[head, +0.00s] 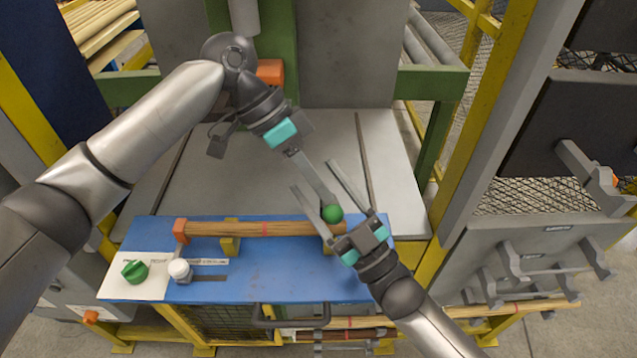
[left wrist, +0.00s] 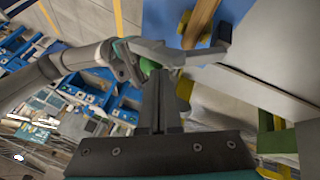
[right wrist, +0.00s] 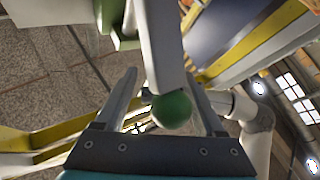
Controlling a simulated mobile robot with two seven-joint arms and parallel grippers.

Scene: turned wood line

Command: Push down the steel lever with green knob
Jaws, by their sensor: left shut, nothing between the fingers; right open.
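The lever's green knob (head: 332,213) shows above the blue bench's far right part in the head view. It also shows in the left wrist view (left wrist: 147,66) and the right wrist view (right wrist: 172,110). I cannot make out the lever's shaft in the head view. My left gripper (head: 325,198) is shut and empty, its fingertips at the knob; contact is unclear. My right gripper (head: 313,175) is open, pointing up and left, with the knob between its fingers near the palm. A pale bar meets the knob in the right wrist view; I cannot tell whether it is the lever.
A wooden rod (head: 262,229) lies on yellow supports on the blue bench (head: 250,283). A green rotary knob (head: 134,271) and a white knob (head: 180,268) are at the bench's left. A grey plate (head: 230,170) lies behind. A yellow post (head: 480,140) stands at the right.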

